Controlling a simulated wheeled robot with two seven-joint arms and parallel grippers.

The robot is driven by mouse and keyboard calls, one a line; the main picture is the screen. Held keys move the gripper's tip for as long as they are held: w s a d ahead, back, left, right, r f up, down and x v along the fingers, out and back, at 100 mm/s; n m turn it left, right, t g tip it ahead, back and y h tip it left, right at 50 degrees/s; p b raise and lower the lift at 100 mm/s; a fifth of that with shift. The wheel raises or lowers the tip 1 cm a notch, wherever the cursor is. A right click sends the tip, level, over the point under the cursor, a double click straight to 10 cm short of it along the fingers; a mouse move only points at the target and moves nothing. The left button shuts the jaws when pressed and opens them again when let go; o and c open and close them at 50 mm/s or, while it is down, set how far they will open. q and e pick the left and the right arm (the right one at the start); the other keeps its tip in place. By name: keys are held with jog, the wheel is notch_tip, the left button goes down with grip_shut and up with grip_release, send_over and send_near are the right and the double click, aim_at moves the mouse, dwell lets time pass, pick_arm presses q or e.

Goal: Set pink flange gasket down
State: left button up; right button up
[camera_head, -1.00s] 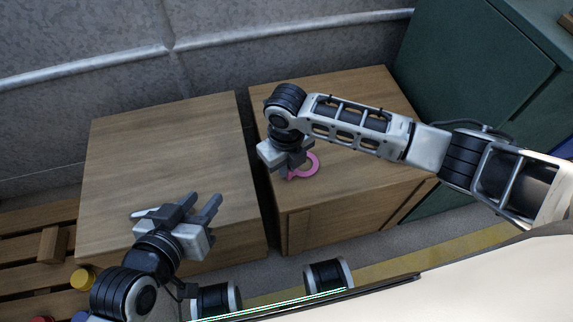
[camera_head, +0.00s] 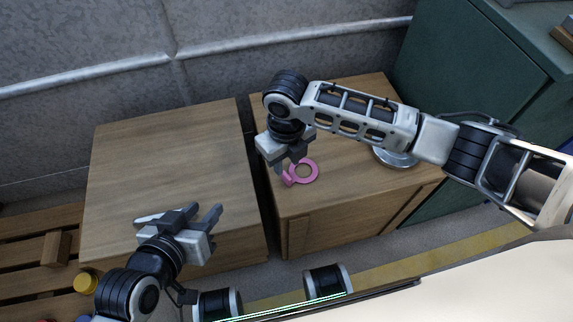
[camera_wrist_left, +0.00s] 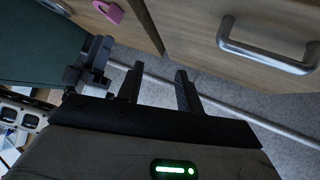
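The pink flange gasket (camera_head: 305,171), a ring with a small tab, lies on top of the right wooden cabinet (camera_head: 340,200), near its left side. It also shows at the top of the left wrist view (camera_wrist_left: 108,11). My right gripper (camera_head: 291,166) is just above and behind the tab, pointing down. Its dark fingers look spread apart, with the gasket apparently free of them; the small gap is hard to see. My left gripper (camera_head: 202,212) is open and empty over the front of the left wooden cabinet (camera_head: 165,160); its parted fingers show in the left wrist view (camera_wrist_left: 158,88).
A round metal disc (camera_head: 396,158) sits on the right cabinet, partly behind my right arm. A narrow gap separates the cabinets. A green cabinet (camera_head: 470,90) stands at the right. A drawer handle (camera_wrist_left: 265,48) shows in the left wrist view. The left cabinet's top is mostly bare.

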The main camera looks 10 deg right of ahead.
notch_tip(320, 180, up, 6)
jog(key=f+p, duration=0.1)
jog(key=s+a+f+m+t+y, duration=0.1)
jog(key=s+a+m+t+y, duration=0.5)
jog(key=m, duration=1.3)
pick_arm(q)
jog(key=shift+s+a+r, duration=0.15)
jog(key=shift+a, duration=0.3)
pick_arm(e)
jog(key=s+d+m+t, duration=0.1)
jog(key=d+m, duration=0.3)
jog(key=m, duration=0.5)
jog(key=s+d+m+t+h, duration=0.1)
jog(key=s+d+m+t, duration=0.1)
jog(key=m, duration=0.8)
jog(key=shift+s+d+f, duration=0.45)
jog(key=shift+d, duration=0.8)
